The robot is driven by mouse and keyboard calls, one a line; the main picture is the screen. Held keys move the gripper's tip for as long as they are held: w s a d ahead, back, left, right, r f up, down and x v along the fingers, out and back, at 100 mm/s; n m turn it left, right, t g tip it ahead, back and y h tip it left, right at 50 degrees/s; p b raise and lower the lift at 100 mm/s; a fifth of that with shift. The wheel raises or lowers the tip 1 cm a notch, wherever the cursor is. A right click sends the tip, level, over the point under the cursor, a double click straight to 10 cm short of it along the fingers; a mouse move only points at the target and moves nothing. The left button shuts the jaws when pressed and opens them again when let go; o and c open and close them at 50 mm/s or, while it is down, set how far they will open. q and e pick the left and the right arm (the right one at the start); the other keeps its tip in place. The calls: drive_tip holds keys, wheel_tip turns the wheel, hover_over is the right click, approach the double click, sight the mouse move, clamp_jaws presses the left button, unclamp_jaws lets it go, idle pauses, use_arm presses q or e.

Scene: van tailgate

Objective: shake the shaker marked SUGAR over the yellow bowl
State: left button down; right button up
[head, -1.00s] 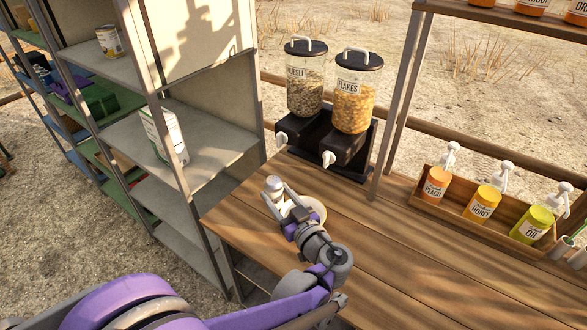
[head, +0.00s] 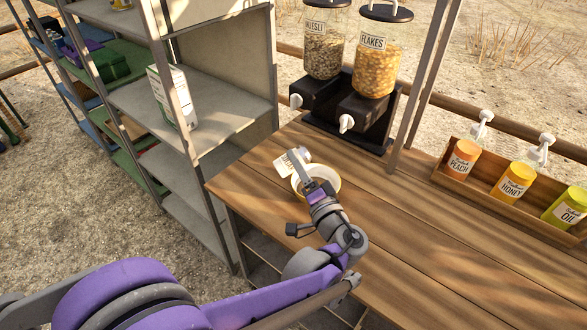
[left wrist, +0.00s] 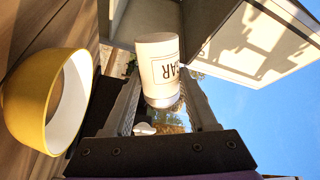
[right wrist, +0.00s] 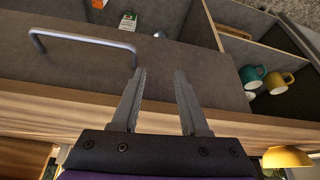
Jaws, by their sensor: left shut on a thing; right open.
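The shaker (head: 291,162) is white with a pale grey cap. In the left wrist view the shaker (left wrist: 158,68) shows a label ending in "AR"; the rest is turned out of sight. My left gripper (head: 302,168) is shut on it and holds it tipped about onto its side, above the counter at the bowl's far-left rim. The bowl (head: 333,190), yellow outside and white inside, stands upright on the wooden counter, partly hidden by my gripper. The left wrist view shows the bowl (left wrist: 28,100) below the shaker. My right gripper (right wrist: 158,75) is open and empty.
Muesli (head: 325,48) and flakes (head: 375,60) dispensers stand behind the bowl. A wooden rack (head: 480,185) of pump bottles is at right. Grey shelves (head: 215,90) stand left. The counter (head: 430,240) right of the bowl is clear. My right gripper faces a grey panel with a handle (right wrist: 80,40).

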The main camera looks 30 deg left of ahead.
sight(308, 157)
use_arm(q)
drive_tip(key=m, duration=0.2)
drive_tip(key=w+d+f+m+b, duration=0.1)
drive_tip(key=shift+w+m+t, duration=0.15)
drive_tip(key=shift+m+t, duration=0.15)
drive_tip(key=shift+m, duration=0.1)
drive_tip(key=shift+w+d+m+h, duration=0.15)
drive_tip(key=shift+m+h, duration=0.15)
drive_tip(key=shift+m, duration=0.6)
drive_tip(key=m, duration=0.3)
drive_tip(key=shift+r+t, duration=0.2)
drive_tip(key=shift+t, duration=0.2)
drive_tip(key=m, duration=0.3)
drive_tip(key=shift+w+m+h, duration=0.1)
drive_tip(key=shift+m+h, duration=0.2)
drive_tip(key=shift+h, duration=0.1)
wheel_tip(308, 157, up, 5)
drive_tip(key=p, duration=0.4)
drive_tip(key=shift+r, duration=0.15)
drive_tip(key=shift+f, duration=0.2)
